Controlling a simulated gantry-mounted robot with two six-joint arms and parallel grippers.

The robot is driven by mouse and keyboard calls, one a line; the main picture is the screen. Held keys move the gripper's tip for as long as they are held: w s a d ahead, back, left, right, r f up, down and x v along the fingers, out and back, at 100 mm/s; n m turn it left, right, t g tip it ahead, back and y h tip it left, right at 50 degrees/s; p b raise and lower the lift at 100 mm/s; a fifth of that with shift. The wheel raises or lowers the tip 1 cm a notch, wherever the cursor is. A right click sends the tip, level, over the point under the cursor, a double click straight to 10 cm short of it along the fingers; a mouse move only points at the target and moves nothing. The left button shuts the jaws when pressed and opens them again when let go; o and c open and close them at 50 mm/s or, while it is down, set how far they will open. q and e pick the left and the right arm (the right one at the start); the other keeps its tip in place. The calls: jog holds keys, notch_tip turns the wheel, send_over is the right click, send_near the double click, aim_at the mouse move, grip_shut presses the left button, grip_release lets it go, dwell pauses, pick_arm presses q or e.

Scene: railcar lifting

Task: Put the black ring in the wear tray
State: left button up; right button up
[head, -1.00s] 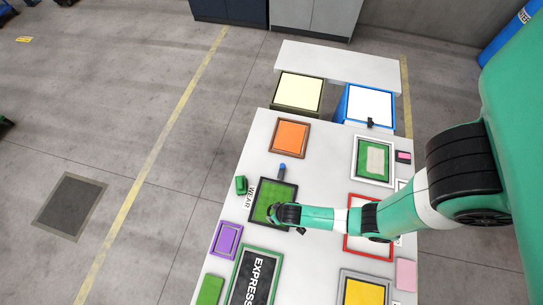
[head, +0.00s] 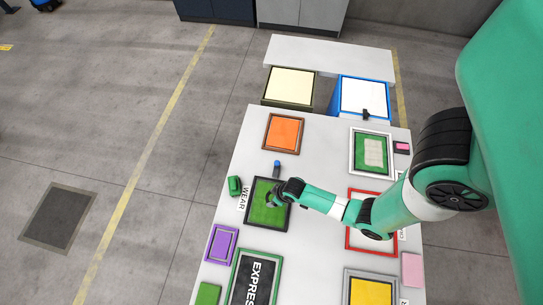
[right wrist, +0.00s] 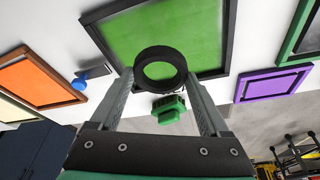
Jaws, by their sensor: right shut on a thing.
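The black ring (right wrist: 160,68) is held between the fingertips of my right gripper (right wrist: 161,74), which is shut on it. The wear tray (head: 268,216) has a green floor and a black frame, with the word WEAR beside it on the left. In the head view my right gripper (head: 274,197) is over the tray and hides part of it. In the right wrist view the ring shows in front of the green floor of the tray (right wrist: 180,28); I cannot tell whether it touches it. My left gripper is not in view.
A green block (head: 235,186) stands left of the tray. A blue-ended peg (head: 277,167) is just behind it. An orange tray (head: 284,133), a purple tray (head: 221,244) and the EXPRESS tray (head: 254,285) lie around. A red-framed tray (head: 369,247) is to the right.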

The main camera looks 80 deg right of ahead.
aim_at(272, 195)
jog(key=d+f, duration=0.1)
jog(key=w+d+f+b, duration=0.1)
jog(key=f, duration=0.1)
jog(key=shift+f, duration=0.25)
jog(key=shift+w+d+f, duration=0.1)
jog(key=shift+w+d, duration=0.1)
jog(key=shift+w, duration=0.05)
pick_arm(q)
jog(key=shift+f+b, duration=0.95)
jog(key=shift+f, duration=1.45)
pick_arm(e)
jog(key=shift+s+x, duration=0.2)
jog(key=shift+x, duration=0.7)
jog(key=shift+s+x, duration=0.2)
jog(key=shift+x, duration=0.65)
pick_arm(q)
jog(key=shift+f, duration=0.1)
pick_arm(e)
jog(key=shift+f, duration=0.25)
jog(key=o, duration=1.2)
